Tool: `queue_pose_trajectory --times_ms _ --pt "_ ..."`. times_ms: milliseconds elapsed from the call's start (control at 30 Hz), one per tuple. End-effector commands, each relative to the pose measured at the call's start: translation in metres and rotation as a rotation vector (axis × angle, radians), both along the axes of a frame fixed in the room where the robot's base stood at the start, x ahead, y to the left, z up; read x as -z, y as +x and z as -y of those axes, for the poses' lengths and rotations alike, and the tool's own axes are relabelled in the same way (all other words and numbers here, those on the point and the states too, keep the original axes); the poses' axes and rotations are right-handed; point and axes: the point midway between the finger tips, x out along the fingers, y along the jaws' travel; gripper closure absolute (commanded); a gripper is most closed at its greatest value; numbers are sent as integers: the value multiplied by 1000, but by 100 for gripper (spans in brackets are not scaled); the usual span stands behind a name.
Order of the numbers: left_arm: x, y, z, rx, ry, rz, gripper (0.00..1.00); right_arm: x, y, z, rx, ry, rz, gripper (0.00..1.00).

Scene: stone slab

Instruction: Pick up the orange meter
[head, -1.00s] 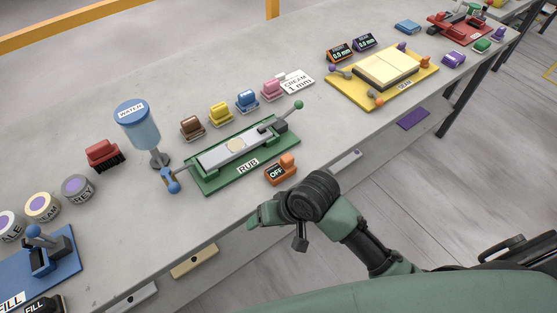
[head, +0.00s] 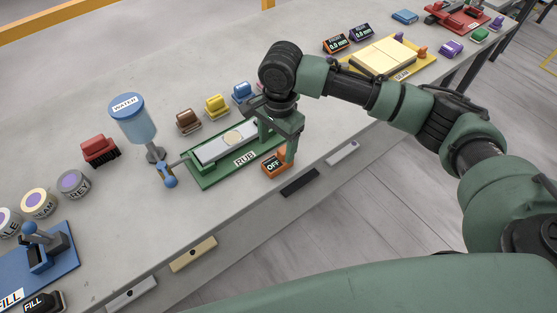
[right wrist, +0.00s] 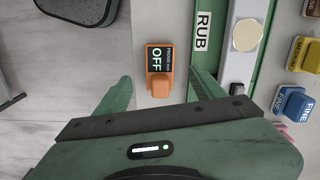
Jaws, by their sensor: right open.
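An orange block-shaped device with a dark display reading OFF (head: 275,163) lies on the stone slab in front of the green RUB fixture. It also shows in the right wrist view (right wrist: 159,85), its raised orange part towards the gripper. My right gripper (head: 283,140) is open and empty over it, pointing down. In the right wrist view its two fingers (right wrist: 162,84) stand left and right of the device with gaps on both sides. I cannot tell how far the fingertips are above the slab. My left gripper is not in view.
The green RUB fixture (head: 205,180) with a grey bar stands right behind the device. The slab's front edge is close in front. A blue WATER dispenser (head: 135,122) and several coloured blocks stand behind. FRONT and REAR displays (head: 348,39) stand further right.

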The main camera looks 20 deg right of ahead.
Motion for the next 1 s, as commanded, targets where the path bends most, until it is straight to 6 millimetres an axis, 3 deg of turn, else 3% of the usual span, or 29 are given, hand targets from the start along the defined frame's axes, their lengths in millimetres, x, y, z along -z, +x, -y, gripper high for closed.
queue_pose_trajectory --times_ms 100,200,467,733,1000 --pt "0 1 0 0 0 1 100 -16 12 19 133 -33 -12 31" --pt "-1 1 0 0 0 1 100 -17 15 24 177 -42 -19 31" --pt "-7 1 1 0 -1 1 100 9 13 23 181 -40 -21 31" --pt "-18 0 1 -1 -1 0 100 48 10 21 181 -41 -19 31" --pt "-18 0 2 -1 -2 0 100 58 11 21 179 -39 -17 31"
